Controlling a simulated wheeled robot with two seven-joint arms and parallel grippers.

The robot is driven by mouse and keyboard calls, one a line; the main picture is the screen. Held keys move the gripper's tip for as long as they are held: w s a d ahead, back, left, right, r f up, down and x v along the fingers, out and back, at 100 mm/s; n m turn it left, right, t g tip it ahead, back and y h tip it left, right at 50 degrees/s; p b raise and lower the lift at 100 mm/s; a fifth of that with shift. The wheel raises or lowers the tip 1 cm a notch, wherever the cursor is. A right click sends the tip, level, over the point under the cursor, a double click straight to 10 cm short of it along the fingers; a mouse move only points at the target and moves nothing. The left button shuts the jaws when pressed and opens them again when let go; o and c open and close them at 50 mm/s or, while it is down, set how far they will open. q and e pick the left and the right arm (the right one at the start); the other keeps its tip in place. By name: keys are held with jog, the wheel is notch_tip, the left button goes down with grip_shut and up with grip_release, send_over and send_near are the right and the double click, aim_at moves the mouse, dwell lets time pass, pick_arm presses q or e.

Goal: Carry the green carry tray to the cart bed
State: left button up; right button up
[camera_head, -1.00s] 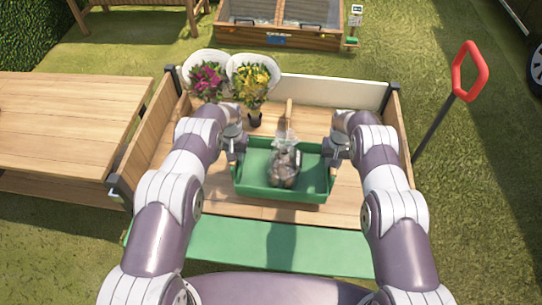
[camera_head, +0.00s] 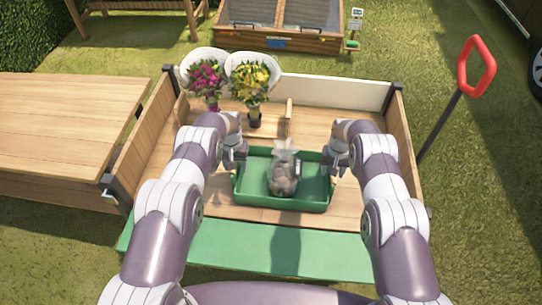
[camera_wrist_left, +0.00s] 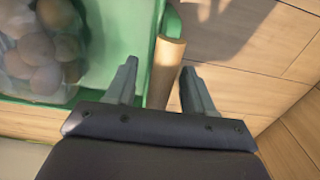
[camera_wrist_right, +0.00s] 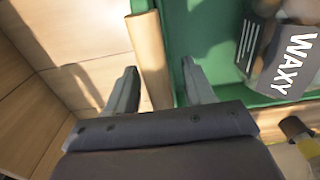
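The green carry tray (camera_head: 257,201) lies level on the wooden cart bed (camera_head: 345,215), near the bed's front edge. A clear bag of brown potatoes (camera_head: 284,176) stands in it; its dark label reads "WAXY" in the right wrist view (camera_wrist_right: 290,50). My left gripper (camera_head: 235,168) is at the tray's left end. In the left wrist view its fingers stand apart on either side of the wooden handle (camera_wrist_left: 166,70), with gaps. My right gripper (camera_head: 335,168) is at the right end, its fingers likewise apart around the other wooden handle (camera_wrist_right: 150,55).
Two wrapped bouquets, pink (camera_head: 205,78) and yellow (camera_head: 252,75), stand at the bed's back left. The cart has raised side walls (camera_head: 402,130). A wooden table (camera_head: 65,120) adjoins at left; a red pull handle (camera_head: 476,66) is at right.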

pick_arm(q)
jog(key=shift+r, duration=0.1)
notch_tip(320, 180, up, 12)
jog(key=shift+f, duration=0.25)
pick_arm(e)
jog(key=shift+r, duration=0.45)
notch_tip(320, 180, up, 11)
jog(key=shift+f, duration=0.2)
jog(key=shift+r, duration=0.25)
pick_arm(q)
jog(key=shift+r, duration=0.15)
